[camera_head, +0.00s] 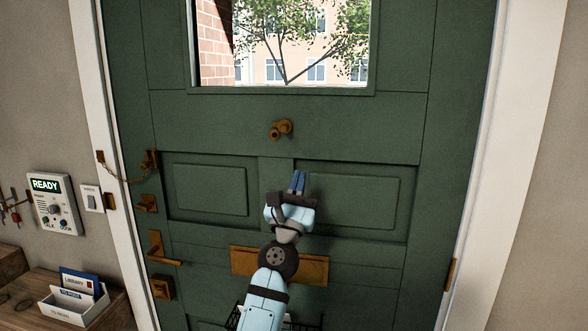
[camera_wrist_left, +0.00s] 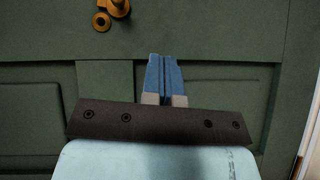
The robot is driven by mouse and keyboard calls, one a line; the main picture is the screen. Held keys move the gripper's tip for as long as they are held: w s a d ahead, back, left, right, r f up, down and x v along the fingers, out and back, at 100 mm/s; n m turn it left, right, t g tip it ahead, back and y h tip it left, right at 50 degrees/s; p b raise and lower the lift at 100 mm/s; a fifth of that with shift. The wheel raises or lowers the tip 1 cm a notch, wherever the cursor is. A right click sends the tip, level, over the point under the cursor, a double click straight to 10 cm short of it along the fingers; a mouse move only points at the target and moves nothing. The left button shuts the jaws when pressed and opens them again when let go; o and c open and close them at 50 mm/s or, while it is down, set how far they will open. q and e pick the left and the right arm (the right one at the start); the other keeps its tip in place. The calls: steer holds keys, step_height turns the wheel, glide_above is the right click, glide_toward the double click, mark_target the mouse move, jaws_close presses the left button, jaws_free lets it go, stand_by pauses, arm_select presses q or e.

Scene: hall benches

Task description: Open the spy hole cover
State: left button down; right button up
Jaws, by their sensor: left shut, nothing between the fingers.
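The brass spy hole fitting (camera_head: 280,129) is on the green door, centred below the window. It shows a small ring at its lower left and a rounder brass piece at its upper right. I cannot tell for sure which part is the cover or how it is turned. The fitting (camera_wrist_left: 112,12) is cut by the top edge of the left wrist view. My left gripper (camera_head: 298,176) is below and slightly right of it, apart from it. Its blue fingers (camera_wrist_left: 162,60) are shut, empty, and point up. My right gripper is not in view.
An intercom (camera_head: 53,205) and shelf with a letter tray (camera_head: 72,304) stand left. Space around the fitting is clear.

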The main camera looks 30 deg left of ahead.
arm_select(q)
steer(key=shift+s+d+f+b, duration=0.2)
steer(key=shift+s+d+f, duration=0.15)
steer(key=shift+s+f, duration=0.25)
steer(key=shift+s+d+f+b, duration=0.15)
steer(key=shift+s+d+f, duration=0.2)
steer(key=shift+s+f, duration=0.2)
